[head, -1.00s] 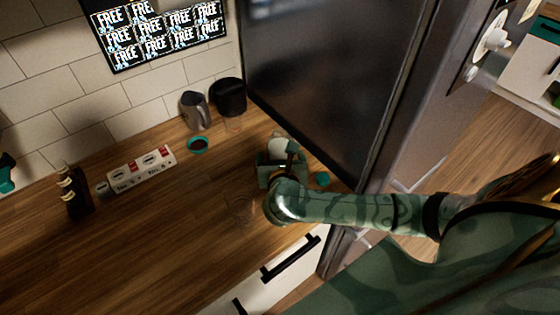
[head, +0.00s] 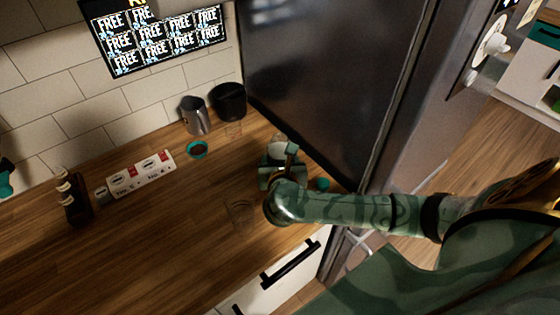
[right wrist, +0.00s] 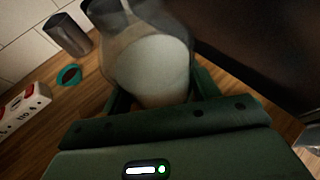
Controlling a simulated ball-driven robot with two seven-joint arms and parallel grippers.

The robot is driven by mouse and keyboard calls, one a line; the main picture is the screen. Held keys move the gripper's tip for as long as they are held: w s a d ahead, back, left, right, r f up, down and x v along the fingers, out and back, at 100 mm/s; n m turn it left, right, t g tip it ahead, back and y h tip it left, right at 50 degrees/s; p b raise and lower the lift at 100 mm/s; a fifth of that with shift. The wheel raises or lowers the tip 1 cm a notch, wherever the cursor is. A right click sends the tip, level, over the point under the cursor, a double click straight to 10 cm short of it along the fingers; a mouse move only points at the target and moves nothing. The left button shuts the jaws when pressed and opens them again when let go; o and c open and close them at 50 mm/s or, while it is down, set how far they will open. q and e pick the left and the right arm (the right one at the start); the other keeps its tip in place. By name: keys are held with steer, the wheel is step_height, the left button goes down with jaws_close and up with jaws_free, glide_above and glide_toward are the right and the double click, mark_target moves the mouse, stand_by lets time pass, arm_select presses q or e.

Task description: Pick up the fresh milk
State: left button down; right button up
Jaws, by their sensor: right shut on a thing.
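The fresh milk (right wrist: 152,68) is a clear jug with white milk inside, seen close up in the right wrist view. My right gripper (right wrist: 158,100) is shut on it, with one finger on each side. In the head view the milk (head: 278,148) shows only in part above my right gripper (head: 280,168), which hides its lower part. It is near the right end of the wooden counter, by the dark fridge door. I cannot tell whether its base touches the counter. My left gripper is not clearly in view.
A white box strip (head: 142,174) and dark bottles (head: 72,195) are at left. The fridge door (head: 335,85) is close on the right. A clear glass (head: 241,213) stands near the front edge.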

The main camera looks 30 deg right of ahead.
steer(key=shift+r, duration=1.4)
steer(key=s+d+r+p, duration=0.1)
steer(key=s+d+r, duration=0.1)
steer(key=s+r, duration=0.3)
steer(key=s+d+r+p, duration=0.1)
steer(key=s+d+r, duration=0.1)
steer(key=s+r, duration=0.3)
steer(key=shift+s+d, duration=0.35)
steer(key=shift+s, duration=1.15)
steer(key=shift+r, duration=0.1)
steer(key=shift+p, duration=0.3)
